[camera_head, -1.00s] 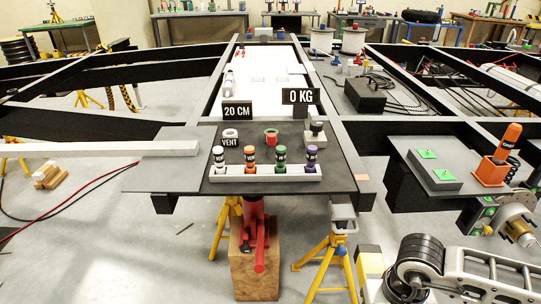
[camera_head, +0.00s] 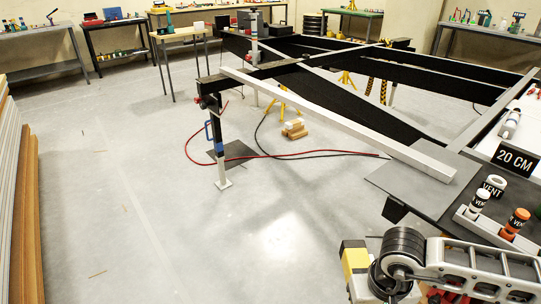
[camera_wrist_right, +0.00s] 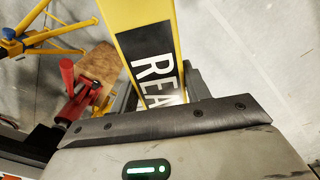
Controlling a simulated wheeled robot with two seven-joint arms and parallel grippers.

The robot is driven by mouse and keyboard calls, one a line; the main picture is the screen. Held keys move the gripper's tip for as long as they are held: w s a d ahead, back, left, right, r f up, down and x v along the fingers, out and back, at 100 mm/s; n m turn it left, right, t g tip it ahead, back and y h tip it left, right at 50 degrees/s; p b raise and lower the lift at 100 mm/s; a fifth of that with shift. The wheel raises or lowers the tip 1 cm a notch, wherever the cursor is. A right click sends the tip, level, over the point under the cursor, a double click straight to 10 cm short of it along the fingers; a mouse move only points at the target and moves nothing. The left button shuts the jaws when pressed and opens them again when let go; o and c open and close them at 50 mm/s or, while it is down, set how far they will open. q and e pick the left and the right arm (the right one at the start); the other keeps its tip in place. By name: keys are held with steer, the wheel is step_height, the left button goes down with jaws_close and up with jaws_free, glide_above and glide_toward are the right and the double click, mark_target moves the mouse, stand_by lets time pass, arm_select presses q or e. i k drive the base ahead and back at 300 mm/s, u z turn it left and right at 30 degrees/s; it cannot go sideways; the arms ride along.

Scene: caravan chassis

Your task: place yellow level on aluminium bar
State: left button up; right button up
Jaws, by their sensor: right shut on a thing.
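The aluminium bar (camera_head: 340,120) is a long, pale square beam at the left of the black chassis in the head view. Its near end rests on a grey plate (camera_head: 410,183) and its far end lies near a post. The yellow level (camera_wrist_right: 143,40), with a black label showing "REA", is in the right wrist view. My right gripper (camera_wrist_right: 165,122) is shut on it. In the head view, a yellow end that looks like the level (camera_head: 355,262) shows beside my right arm, well below and nearer than the bar. My left gripper is in no view.
A post with a blue handle (camera_head: 216,140) stands under the bar's far end. Red and black cables (camera_head: 290,156) and wood blocks (camera_head: 294,129) lie on the floor. Bottles (camera_head: 480,202) stand on the black board at right. Stacked panels (camera_head: 20,200) stand at left.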

mark_target(299, 100)
steer(key=i, duration=1.6)
